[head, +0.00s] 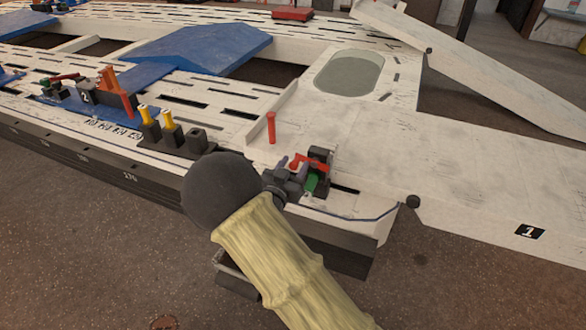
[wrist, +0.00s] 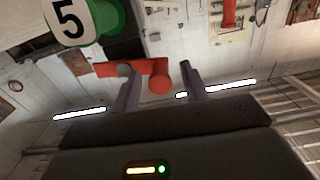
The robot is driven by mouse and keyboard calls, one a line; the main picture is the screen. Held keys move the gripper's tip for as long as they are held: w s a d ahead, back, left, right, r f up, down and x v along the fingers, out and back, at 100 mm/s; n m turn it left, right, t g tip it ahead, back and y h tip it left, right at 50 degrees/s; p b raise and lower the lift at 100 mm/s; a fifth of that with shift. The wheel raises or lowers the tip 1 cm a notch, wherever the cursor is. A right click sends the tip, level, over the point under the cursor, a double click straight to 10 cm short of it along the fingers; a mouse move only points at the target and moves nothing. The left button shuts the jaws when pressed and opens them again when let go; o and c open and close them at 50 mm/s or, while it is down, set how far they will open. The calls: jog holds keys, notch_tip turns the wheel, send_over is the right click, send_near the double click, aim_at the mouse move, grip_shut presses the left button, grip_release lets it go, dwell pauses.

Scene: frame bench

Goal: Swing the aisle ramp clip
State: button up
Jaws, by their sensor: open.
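A clip with a red lever (head: 310,163) stands on the frame's edge beside the ramp numbered 1, with a black block and a green part (head: 311,182). In the wrist view, the red lever (wrist: 104,69) runs sideways and ends in a round red knob (wrist: 159,84). A green-rimmed white disc marked 5 (wrist: 70,18) is at the upper left there. My gripper (head: 289,167) is open at the clip. In the wrist view, its two fingers (wrist: 156,72) lie on either side of the knob; contact cannot be told. My wrist hides part of the clip's surroundings.
A red upright pin (head: 271,128) stands just behind my gripper. Black blocks with yellow-topped pegs (head: 170,130) stand to the left. The white ramp (head: 450,180) extends right, with another tilted panel (head: 480,75) behind. Grey floor (head: 90,260) is open in front.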

grip_shut()
jog(key=c, duration=1)
grip_release()
